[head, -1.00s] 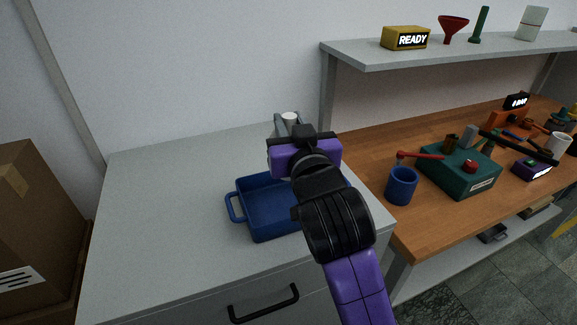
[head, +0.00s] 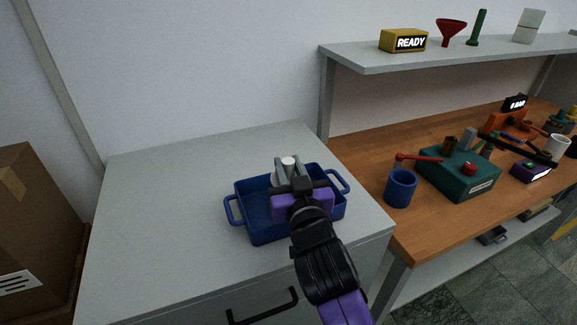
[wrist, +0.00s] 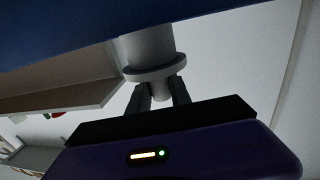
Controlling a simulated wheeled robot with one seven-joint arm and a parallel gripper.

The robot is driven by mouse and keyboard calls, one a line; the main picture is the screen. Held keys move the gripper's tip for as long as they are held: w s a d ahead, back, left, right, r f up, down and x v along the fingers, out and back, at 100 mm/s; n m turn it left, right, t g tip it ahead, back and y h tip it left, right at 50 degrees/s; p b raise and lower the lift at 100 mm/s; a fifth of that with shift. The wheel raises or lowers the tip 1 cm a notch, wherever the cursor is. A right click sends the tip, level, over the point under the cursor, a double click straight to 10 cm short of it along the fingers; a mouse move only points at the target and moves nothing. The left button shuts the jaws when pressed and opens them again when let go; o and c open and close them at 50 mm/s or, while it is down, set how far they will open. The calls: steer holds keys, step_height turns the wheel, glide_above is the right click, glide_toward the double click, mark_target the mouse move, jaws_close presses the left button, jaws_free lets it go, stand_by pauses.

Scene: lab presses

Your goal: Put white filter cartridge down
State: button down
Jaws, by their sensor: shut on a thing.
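The white filter cartridge (head: 288,162) is between the fingers of my gripper (head: 290,171), over the back part of the blue tray (head: 235,189) in the head view. My gripper is shut on it. In the wrist view the cartridge (wrist: 149,48) shows as a pale cylinder with a wider flange close to the fingers (wrist: 160,90). Its far end runs out of sight at the dark blue tray (wrist: 60,30). I cannot tell whether it touches the tray floor. My wrist hides part of the tray.
The tray stands on a grey cabinet top (head: 150,220), which is clear to the left. On the right, a wooden bench (head: 350,165) holds a blue cup (head: 401,187) and a green press (head: 460,172). A grey shelf (head: 370,59) with a READY sign (head: 404,40) hangs above.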

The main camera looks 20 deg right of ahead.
steer(key=shift+f, duration=0.15)
steer(key=c, duration=1.2)
jaws_free()
steer(key=shift+r, duration=0.25)
steer(key=s, duration=0.4)
steer(key=s+a+b, duration=0.1)
steer(key=s, duration=0.3)
steer(key=s+a+b, duration=0.1)
steer(key=s, duration=0.3)
steer(key=shift+f, duration=0.1)
steer(key=shift+f, duration=0.1)
